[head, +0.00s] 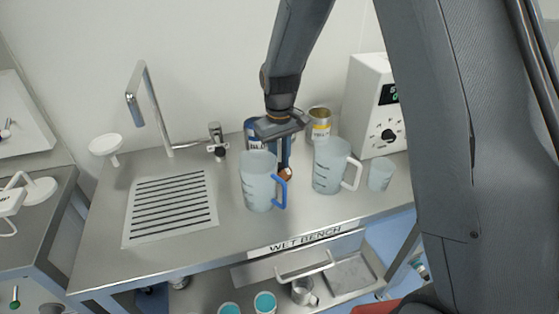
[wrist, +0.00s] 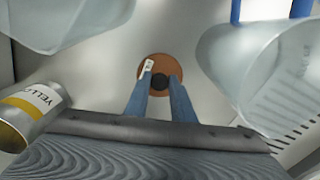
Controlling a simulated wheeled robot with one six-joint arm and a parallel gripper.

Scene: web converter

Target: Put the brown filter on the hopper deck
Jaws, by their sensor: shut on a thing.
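The brown filter (wrist: 150,66) is a round brown disc with a black centre and a small white label, seen in the wrist view. My gripper (wrist: 160,84) has its two blue fingers shut on the black centre. In the head view my gripper (head: 284,168) is low over the wet bench, behind the blue-handled jug, and a small part of the brown filter (head: 286,174) shows by that jug's handle. I cannot tell whether the filter touches the bench top. I cannot make out a hopper deck in either view.
The blue-handled jug (head: 257,182) and white-handled jug (head: 328,167) stand close on either side. A yellow-labelled can (head: 319,122), a blue-labelled can (head: 251,133) and a small beaker (head: 380,174) are nearby. A tap (head: 148,105) and drain grille (head: 170,205) lie left.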

